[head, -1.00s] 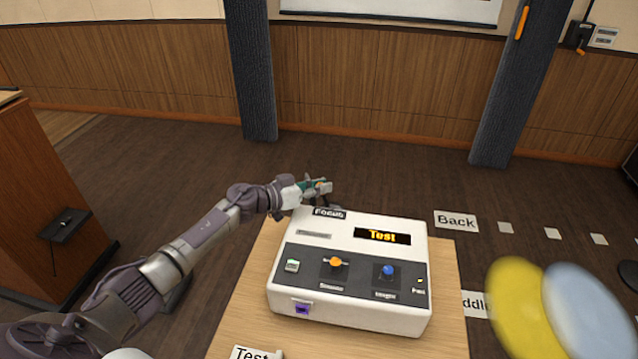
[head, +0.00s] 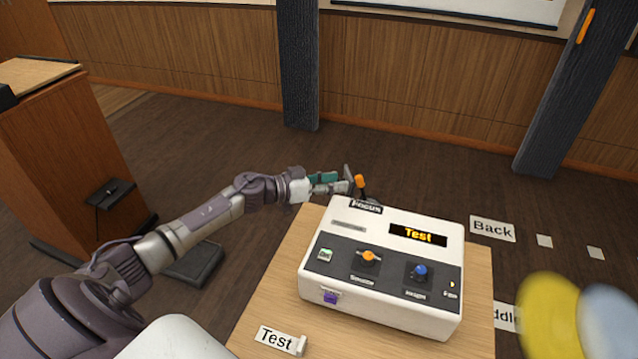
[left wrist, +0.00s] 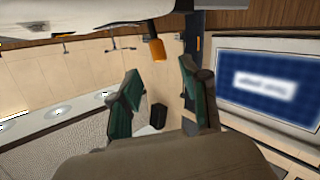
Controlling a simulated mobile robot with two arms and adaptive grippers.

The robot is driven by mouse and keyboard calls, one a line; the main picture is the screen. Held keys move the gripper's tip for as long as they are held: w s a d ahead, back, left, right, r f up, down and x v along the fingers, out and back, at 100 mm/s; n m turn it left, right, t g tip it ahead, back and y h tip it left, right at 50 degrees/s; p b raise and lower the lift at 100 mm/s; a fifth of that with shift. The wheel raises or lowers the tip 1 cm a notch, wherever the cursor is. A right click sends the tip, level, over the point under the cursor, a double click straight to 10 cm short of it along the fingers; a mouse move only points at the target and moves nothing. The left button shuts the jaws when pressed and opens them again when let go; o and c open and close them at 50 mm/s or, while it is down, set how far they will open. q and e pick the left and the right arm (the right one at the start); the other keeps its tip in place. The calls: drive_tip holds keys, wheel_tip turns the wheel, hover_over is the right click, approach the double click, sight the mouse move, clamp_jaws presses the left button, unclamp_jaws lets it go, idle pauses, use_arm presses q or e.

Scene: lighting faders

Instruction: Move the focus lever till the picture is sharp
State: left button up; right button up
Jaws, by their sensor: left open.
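The focus lever (head: 360,182) has an orange tip and stands at the back edge of the white control box (head: 380,219), behind its "Focus" label. In the left wrist view the orange lever tip (left wrist: 157,50) is ahead of the fingers. My left gripper (head: 343,182) is just left of the lever, level with its tip; contact cannot be told. In the left wrist view its green-padded fingers (left wrist: 160,88) are apart with nothing between them. The projected picture (left wrist: 264,84) is blue with a white, blurred text patch. My right gripper is not in view.
The box's front carries an orange knob (head: 369,256), a blue knob (head: 420,271) and a display (head: 418,235) reading "Test". A "Test" card (head: 275,339) lies on the wooden table (head: 262,312). A lectern (head: 65,150) stands at left. Blurred yellow and blue round shapes are at lower right.

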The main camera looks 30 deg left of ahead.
use_arm(q)
drive_tip(key=shift+v, duration=2.3)
drive_tip(key=shift+s, duration=0.1)
